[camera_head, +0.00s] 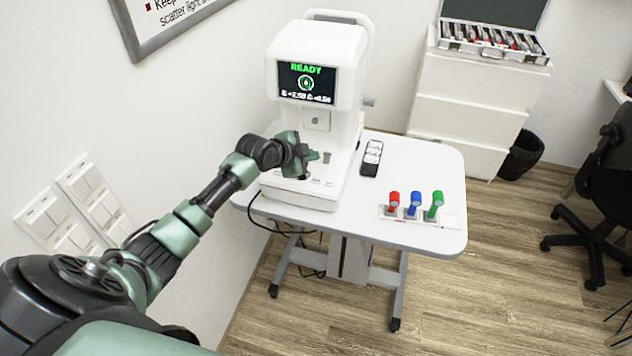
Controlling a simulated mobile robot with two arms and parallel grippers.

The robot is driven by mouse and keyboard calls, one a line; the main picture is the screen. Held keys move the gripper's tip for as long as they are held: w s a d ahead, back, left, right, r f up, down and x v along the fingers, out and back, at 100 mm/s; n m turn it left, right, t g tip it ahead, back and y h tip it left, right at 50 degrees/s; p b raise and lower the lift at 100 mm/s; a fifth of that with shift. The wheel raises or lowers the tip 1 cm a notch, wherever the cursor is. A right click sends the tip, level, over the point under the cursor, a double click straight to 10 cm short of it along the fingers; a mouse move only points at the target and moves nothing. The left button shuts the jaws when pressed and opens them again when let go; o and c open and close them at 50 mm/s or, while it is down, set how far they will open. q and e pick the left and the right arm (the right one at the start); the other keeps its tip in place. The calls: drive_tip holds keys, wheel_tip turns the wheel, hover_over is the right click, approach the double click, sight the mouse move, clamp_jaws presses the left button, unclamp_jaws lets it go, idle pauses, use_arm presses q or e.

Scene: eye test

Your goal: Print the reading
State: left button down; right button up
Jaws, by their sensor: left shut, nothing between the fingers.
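The white eye-test machine (290,46) stands on the left part of a white table. Its dark screen (306,83) shows "READY" in green, a green ring, and small white figures along the bottom that I cannot read surely. The machine's base (297,196) has a small grey knob (327,157) and small markings on top. My left gripper (305,161) is shut and empty, over the left part of this base and left of the knob. It hides part of the base; I cannot tell whether it touches it. My right gripper is not in view.
On the table (385,234) lie a dark remote-like device (371,158) and a white holder with red (394,201), blue (414,204) and green (435,206) pieces. Behind stand white drawers (465,92) with an open lens case (491,38), and a black bin (522,155). An office chair (606,190) stands right.

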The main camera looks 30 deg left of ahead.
use_arm(q)
drive_tip(key=b, duration=0.6)
hover_over(316, 180)
drive_tip(key=s, duration=0.2)
wheel_tip(316, 180, down, 7)
drive_tip(key=shift+f, duration=0.1)
drive_tip(key=shift+w+f+b, duration=0.2)
drive_tip(key=shift+f+b, duration=0.25)
drive_tip(key=shift+b, duration=0.1)
drive_tip(key=shift+f, duration=0.15)
idle(0.7)
drive_tip(key=shift+f+b, duration=0.25)
drive_tip(key=shift+b, duration=0.05)
